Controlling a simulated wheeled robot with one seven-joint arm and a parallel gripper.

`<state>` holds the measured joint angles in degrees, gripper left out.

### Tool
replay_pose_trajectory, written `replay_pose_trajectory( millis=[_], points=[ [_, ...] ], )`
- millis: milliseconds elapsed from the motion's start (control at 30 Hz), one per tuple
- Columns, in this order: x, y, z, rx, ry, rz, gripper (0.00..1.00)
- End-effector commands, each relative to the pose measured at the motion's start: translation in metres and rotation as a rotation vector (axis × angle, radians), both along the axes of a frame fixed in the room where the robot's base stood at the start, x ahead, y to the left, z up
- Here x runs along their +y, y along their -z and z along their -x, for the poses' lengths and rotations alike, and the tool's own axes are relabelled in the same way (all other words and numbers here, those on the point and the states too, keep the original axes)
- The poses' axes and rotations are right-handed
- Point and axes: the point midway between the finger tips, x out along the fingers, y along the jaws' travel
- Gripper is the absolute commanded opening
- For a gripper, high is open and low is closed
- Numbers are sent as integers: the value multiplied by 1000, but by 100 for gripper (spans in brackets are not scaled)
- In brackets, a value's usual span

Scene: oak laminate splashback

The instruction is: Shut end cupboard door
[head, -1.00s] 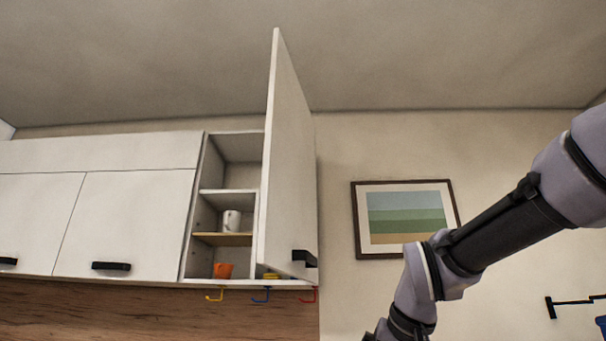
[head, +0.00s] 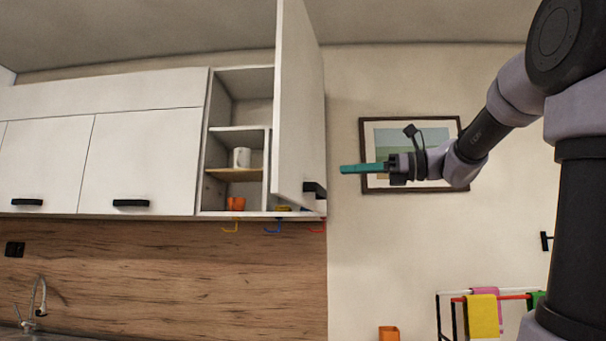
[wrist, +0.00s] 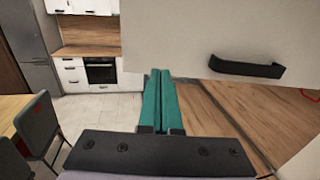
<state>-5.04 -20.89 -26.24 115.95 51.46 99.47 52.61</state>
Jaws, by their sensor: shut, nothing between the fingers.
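The end cupboard door (head: 301,110) is white and stands wide open, swung out from the cupboard (head: 241,99) at the right end of the wall units. Its black handle (head: 315,188) is near the lower edge; it also shows in the wrist view (wrist: 247,67). My gripper (head: 343,169) has teal fingers, shut and empty, pointing left in the head view just right of the door. In the wrist view the fingers (wrist: 158,72) are together, left of the handle, with the door panel (wrist: 190,35) ahead. I cannot tell whether they touch it.
Inside the cupboard are a white mug (head: 241,157) and an orange cup (head: 236,203). Coloured hooks (head: 273,227) hang below. A framed picture (head: 400,135) is on the wall behind my arm. A drying rack (head: 483,310) stands lower right. Chairs (wrist: 55,130) show in the wrist view.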

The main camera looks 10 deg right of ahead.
Motion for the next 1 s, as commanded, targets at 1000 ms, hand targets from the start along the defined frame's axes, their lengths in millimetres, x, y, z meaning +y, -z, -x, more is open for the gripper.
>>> replay_pose_trajectory(
  millis=[1000],
  points=[
    [107,1,-51,-1,0,6,0]
  ],
)
